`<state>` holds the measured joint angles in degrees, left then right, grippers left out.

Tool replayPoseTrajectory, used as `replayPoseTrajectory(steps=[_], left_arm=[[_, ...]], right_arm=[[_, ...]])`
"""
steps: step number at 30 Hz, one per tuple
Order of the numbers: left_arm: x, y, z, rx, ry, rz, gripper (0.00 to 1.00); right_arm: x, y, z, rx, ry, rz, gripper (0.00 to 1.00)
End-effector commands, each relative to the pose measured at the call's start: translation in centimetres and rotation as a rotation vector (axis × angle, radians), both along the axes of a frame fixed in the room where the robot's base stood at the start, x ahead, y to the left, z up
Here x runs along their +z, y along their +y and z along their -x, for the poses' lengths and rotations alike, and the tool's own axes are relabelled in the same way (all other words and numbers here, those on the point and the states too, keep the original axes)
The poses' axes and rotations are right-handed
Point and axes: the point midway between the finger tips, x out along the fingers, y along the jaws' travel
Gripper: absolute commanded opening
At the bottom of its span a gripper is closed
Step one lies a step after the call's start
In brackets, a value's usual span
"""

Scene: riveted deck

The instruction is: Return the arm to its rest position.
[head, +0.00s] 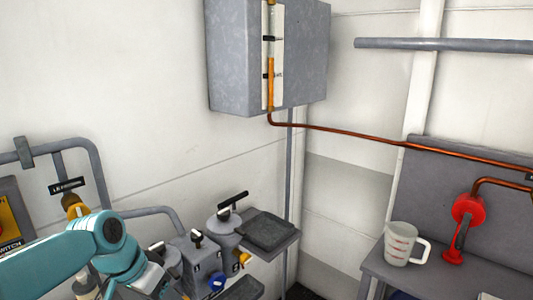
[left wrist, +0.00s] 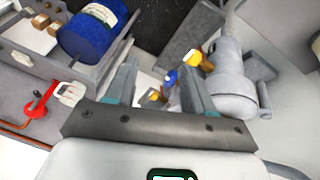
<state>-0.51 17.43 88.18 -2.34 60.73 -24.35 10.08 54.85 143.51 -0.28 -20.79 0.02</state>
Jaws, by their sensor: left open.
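My left arm (head: 60,265), teal, comes in from the lower left in the head view, in front of the grey pipes and valves. Its gripper is not clear there, at or below the bottom edge. In the left wrist view my left gripper (left wrist: 158,82) is open, its two teal fingers apart. I see nothing held between them; a blue knob and a small orange-yellow part show beyond the gap. My right arm and gripper are not in view.
A grey wall box with an orange sight gauge (head: 270,85) hangs above. A white measuring jug (head: 401,244) stands on a grey bench. A blue drum (left wrist: 92,35) and grey pump body (left wrist: 232,80) show in the wrist view.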

Motion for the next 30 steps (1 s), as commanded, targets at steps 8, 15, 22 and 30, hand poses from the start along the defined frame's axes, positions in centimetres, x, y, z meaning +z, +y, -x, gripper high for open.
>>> replayPoseTrajectory(steps=[8,15,22,30], left_arm=[[-22.9,-5.2,4.4,0.209,0.189,0.061,0.53],[-34.7,-8.5,16.5,0.416,0.331,0.101,0.53],[-37.0,-9.6,22.7,0.513,0.382,0.113,0.53],[-37.0,-9.6,22.8,0.519,0.381,0.114,0.43]], right_arm=[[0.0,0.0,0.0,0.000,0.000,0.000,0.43],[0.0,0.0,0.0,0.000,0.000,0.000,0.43],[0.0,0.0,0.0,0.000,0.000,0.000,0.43],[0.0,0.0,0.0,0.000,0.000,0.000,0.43]])
